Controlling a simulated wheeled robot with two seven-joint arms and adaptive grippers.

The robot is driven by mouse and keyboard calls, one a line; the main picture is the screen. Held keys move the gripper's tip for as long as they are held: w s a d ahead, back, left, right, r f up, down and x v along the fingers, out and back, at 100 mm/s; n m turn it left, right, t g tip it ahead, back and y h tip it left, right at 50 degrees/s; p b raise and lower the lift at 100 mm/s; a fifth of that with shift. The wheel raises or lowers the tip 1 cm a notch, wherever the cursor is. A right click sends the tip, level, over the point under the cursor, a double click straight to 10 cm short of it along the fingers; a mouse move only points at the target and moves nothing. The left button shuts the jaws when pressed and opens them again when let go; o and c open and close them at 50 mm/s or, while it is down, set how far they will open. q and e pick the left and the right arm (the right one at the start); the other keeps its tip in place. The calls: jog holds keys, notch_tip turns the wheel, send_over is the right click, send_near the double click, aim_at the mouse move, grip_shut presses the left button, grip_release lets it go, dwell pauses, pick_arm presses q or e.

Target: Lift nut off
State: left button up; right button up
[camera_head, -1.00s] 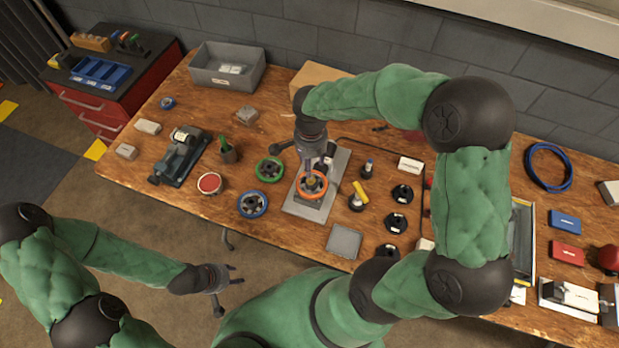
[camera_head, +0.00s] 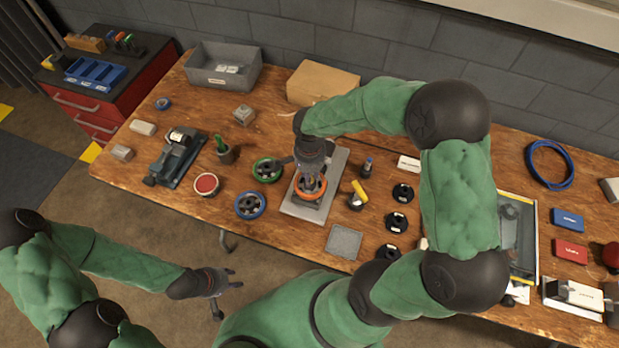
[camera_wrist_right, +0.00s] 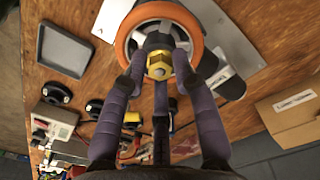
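The yellow hex nut (camera_wrist_right: 160,66) sits at the centre of the orange-rimmed wheel (camera_wrist_right: 122,48), which lies on a grey metal plate (camera_head: 334,172). The orange wheel also shows in the head view (camera_head: 311,193), partly covered by my right gripper. My right gripper (camera_wrist_right: 160,84) points down at the nut. Its three fingers are spread, with the outer two on either side of the nut and the third in front of it. I cannot tell whether any finger touches it. My left gripper (camera_head: 232,278) is open and empty, off the table's front edge.
A green wheel (camera_head: 267,170) and a blue wheel (camera_head: 250,205) lie left of the plate. A grey square tray (camera_head: 343,241) lies in front. A yellow-handled tool (camera_head: 358,194) and black round parts (camera_head: 396,222) are to the right. A cardboard box (camera_head: 322,84) stands behind.

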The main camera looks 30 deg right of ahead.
grip_shut()
jog(key=shift+r, duration=0.1)
jog(key=shift+r, duration=0.6)
jog(key=s+a+r+p, duration=0.4)
jog(key=s+r, duration=0.7)
jog(key=s, duration=0.2)
jog(key=shift+s+r+p, duration=0.25)
jog(key=shift+r+p, duration=0.05)
jog(key=shift+w+d, duration=0.1)
